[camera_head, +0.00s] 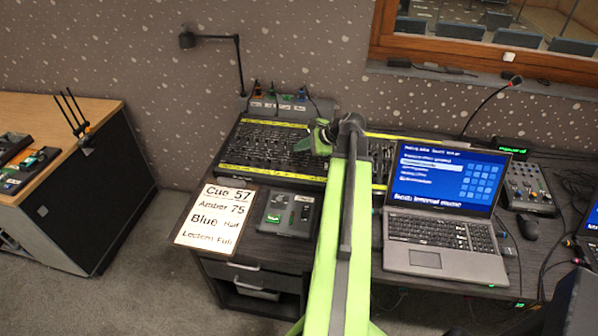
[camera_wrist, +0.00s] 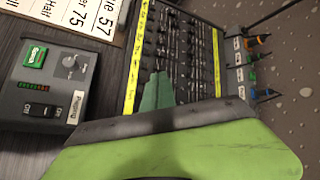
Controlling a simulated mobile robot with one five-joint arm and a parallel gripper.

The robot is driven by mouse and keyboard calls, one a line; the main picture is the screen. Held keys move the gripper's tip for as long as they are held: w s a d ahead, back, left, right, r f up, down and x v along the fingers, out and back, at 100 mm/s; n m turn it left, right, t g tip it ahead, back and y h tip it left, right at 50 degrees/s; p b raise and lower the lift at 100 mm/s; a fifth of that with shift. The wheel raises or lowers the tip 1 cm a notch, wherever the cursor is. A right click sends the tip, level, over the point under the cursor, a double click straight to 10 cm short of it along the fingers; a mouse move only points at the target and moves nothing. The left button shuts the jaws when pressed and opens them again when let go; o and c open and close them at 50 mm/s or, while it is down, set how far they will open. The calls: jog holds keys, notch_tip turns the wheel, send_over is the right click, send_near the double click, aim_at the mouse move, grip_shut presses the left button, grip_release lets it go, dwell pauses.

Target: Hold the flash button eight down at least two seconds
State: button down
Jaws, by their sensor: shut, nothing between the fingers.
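The lighting fader desk (camera_head: 262,150) is a dark board with rows of faders and yellow label strips along its edges. In the wrist view the desk (camera_wrist: 195,62) lies under the fingertips. The flash buttons are too small to tell apart, and I cannot pick out number eight. My gripper (camera_head: 300,146) is over the right part of the desk in the head view, and my arm hides some of the faders. In the wrist view my gripper (camera_wrist: 160,76) is shut and empty, its green fingers together beside a yellow strip. I cannot tell whether the tips touch the desk.
A cue sheet (camera_head: 214,216) and a small grey box (camera_head: 289,213) with a green button lie in front of the desk. An open laptop (camera_head: 440,230) stands to the right of my arm. Plugs with coloured cables (camera_head: 272,92) rise behind the desk.

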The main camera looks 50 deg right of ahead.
aim_at(299, 170)
jog(key=f+b, duration=0.5)
jog(key=d+f+b, duration=0.1)
jog(key=f+b, duration=0.1)
jog(key=f, duration=0.1)
jog(key=shift+b, duration=0.3)
jog(key=shift+w+f+b, duration=0.1)
jog(key=shift+f+b, duration=0.2)
jog(key=shift+b, duration=0.05)
dwell(1.3)
jog(key=shift+w+f+b, duration=0.1)
jog(key=shift+f+b, duration=0.25)
jog(key=shift+f, duration=0.05)
jog(key=shift+f+b, duration=0.3)
jog(key=shift+b, duration=0.05)
dwell(0.3)
jog(key=shift+r, duration=0.1)
dwell(3.1)
jog(key=shift+r+p, duration=0.65)
jog(key=shift+p, duration=0.15)
